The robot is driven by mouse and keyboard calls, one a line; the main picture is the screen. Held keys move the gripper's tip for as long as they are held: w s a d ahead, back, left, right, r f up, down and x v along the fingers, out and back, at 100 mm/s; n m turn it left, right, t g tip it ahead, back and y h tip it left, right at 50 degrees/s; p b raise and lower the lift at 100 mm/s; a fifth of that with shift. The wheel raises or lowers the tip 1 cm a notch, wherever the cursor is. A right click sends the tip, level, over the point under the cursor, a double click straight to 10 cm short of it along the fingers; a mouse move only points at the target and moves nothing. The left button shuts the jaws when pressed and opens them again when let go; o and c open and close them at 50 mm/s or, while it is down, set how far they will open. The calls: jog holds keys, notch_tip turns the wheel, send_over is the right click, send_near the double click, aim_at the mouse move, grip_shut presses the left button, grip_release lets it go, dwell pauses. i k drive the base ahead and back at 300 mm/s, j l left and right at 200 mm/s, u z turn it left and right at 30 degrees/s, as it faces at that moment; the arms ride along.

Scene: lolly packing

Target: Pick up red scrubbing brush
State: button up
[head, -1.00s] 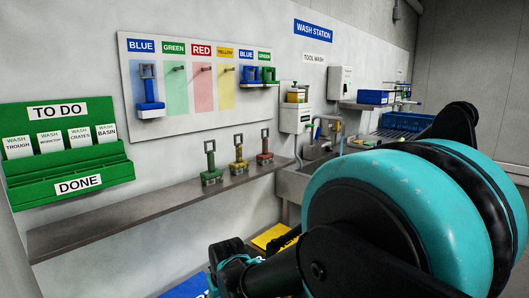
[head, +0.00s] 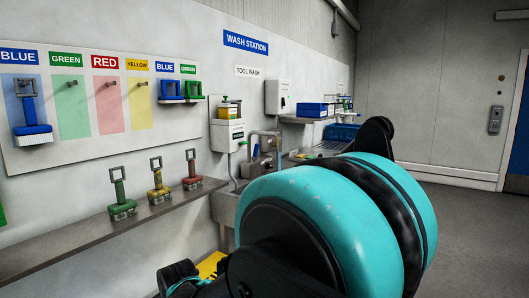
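The red scrubbing brush (head: 192,172) stands upright on the grey shelf (head: 120,222), handle up, at the right end of a row. A yellow brush (head: 158,182) and a green brush (head: 121,197) stand to its left. My arm, with large teal joints, fills the lower right of the head view. A black and teal part of my arm shows at the bottom edge, below the shelf and apart from the brushes. The fingertips of my gripper cannot be made out.
A wall board (head: 100,150) has colour panels; a blue brush (head: 31,118) hangs at its left, and blue and green items hang at its right. A sink (head: 226,204) adjoins the shelf's right end. Open floor (head: 462,235) lies at the right.

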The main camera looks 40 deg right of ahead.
aim_at(194, 181)
jog(key=i+l, duration=0.1)
jog(key=l, duration=0.6)
jog(key=i+l, duration=0.1)
jog(key=l, duration=0.55)
jog(key=i+l, duration=0.1)
jog(key=l, duration=0.6)
jog(key=i+l, duration=0.1)
jog(key=l, duration=0.55)
jog(key=i+l, duration=0.1)
jog(key=l, duration=0.6)
jog(key=i+l, duration=0.1)
jog(key=l, duration=0.6)
jog(key=i+l+u, duration=0.1)
jog(key=l, duration=0.55)
